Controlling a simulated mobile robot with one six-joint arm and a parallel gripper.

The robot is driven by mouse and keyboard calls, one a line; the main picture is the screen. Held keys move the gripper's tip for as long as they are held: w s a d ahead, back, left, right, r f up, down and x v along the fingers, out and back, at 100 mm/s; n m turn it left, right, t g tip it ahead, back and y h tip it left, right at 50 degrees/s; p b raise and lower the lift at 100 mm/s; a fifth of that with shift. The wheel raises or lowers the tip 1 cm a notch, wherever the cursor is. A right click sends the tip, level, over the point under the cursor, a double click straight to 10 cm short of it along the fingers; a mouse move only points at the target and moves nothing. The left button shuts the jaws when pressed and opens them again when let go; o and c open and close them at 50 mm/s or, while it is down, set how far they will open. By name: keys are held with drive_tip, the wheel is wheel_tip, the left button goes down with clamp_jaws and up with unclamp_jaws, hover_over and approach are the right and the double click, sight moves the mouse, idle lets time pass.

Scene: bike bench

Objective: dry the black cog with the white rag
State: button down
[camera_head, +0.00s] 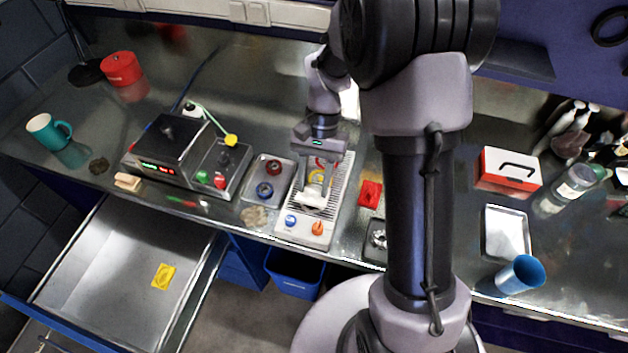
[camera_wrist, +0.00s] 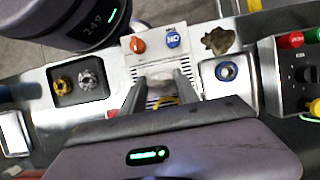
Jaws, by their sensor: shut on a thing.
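My gripper (camera_head: 316,188) is over the ribbed grey rack (camera_head: 340,185) at the bench's middle. Its jaws are shut on a white cloth-like thing, which I take for the white rag (camera_head: 312,200); it also shows between the fingers in the wrist view (camera_wrist: 160,77). The rag is low over the rack; I cannot tell whether it touches anything. A yellow ring-shaped part (camera_head: 316,177) shows behind it between the fingers. I cannot make out the black cog in either view; the rag or gripper may hide it.
Left of the rack, a tray (camera_head: 257,191) holds a red and a blue ring part. A control box (camera_head: 160,150) stands farther left. A dark tray (camera_wrist: 74,99) with two metal cogs and a red piece (camera_head: 370,193) lie right. An open drawer (camera_head: 110,265) juts out front left.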

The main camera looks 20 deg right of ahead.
drive_tip(key=shift+f, duration=0.35)
idle(0.3)
drive_tip(key=shift+w+a, duration=0.6)
drive_tip(key=shift+a, duration=0.2)
drive_tip(key=shift+s+d, duration=0.65)
drive_tip(key=shift+d, duration=0.2)
drive_tip(key=shift+s+d, duration=0.6)
drive_tip(key=shift+d, duration=0.2)
